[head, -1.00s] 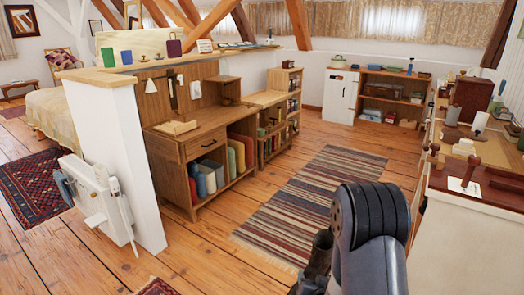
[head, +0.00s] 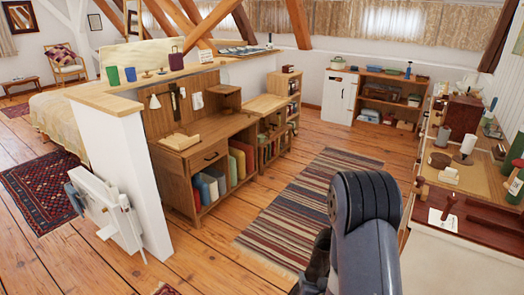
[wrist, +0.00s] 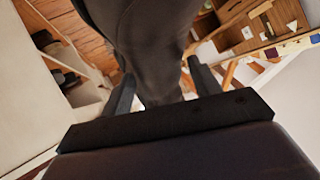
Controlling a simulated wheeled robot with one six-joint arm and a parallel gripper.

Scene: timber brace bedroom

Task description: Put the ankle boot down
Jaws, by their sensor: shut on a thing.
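The ankle boot (wrist: 140,40) is a dark grey-brown shape filling the top middle of the wrist view, and its far end is cut off by the frame. My gripper (wrist: 162,88) has its black fingers on either side of the boot, shut on it. In the head view my dark arm stands at the lower right of centre. The boot and the fingers cannot be made out there.
A wooden desk (head: 190,152) with colourful binders stands left of centre behind a low white wall (head: 135,175). A striped rug (head: 310,210) lies on open plank floor. A cluttered counter (head: 460,205) runs along the right. A low shelf (head: 390,98) stands at the back.

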